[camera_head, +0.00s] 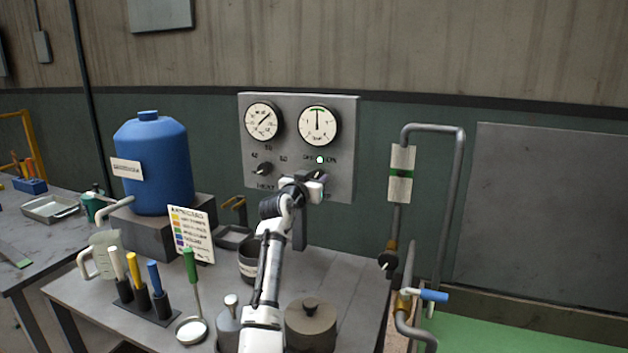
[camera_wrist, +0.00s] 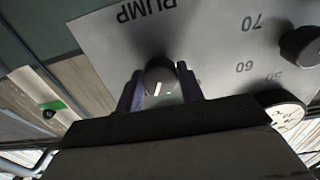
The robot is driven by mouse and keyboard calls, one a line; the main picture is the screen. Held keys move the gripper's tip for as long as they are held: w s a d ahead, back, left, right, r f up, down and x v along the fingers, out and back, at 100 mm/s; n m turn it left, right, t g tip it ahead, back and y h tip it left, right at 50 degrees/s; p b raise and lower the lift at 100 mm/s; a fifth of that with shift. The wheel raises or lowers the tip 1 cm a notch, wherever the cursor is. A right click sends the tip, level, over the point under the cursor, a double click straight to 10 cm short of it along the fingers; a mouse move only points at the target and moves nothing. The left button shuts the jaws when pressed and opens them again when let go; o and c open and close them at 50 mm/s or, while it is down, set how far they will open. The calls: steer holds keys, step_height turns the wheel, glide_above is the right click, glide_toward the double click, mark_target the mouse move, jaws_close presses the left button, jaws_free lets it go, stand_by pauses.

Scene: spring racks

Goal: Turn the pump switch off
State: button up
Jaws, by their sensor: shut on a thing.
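The pump switch (camera_wrist: 158,74) is a dark round knob with a white pointer mark, near the PUMP label on the grey control panel (camera_head: 346,120). In the wrist view, my gripper (camera_wrist: 160,88) has one purple finger on each side of the knob and is shut on it. In the head view, my gripper (camera_head: 314,184) is at the panel's lower right and hides most of the knob. I cannot tell the knob's exact setting.
The heat knob (camera_head: 264,169) is left of my gripper, below two dials (camera_head: 263,121) (camera_head: 319,126). A blue tank (camera_head: 154,165), a colour chart (camera_head: 191,235) and a lidded pot (camera_head: 311,326) stand on the bench. Pipes with a blue-handled valve (camera_head: 433,296) are at right.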

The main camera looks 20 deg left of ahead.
steer(key=shift+n, duration=0.3)
steer(key=n+p, duration=0.1)
steer(key=n, duration=0.4)
steer(key=shift+d+n, duration=0.1)
steer(key=shift+n, duration=0.2)
steer(key=n+p, duration=0.2)
steer(key=n, duration=0.3)
steer(key=shift+n, duration=0.3)
steer(key=o, duration=1)
steer(key=shift+s, duration=0.15)
steer(key=s+b, duration=0.1)
steer(key=s, duration=0.3)
steer(key=s+b, duration=0.2)
steer(key=s, duration=0.3)
steer(key=s+b, duration=0.1)
steer(key=s, duration=0.3)
steer(key=shift+s+a+f+b, duration=0.15)
steer(key=shift+s+a+b, duration=0.15)
steer(key=shift+a+b, duration=0.05)
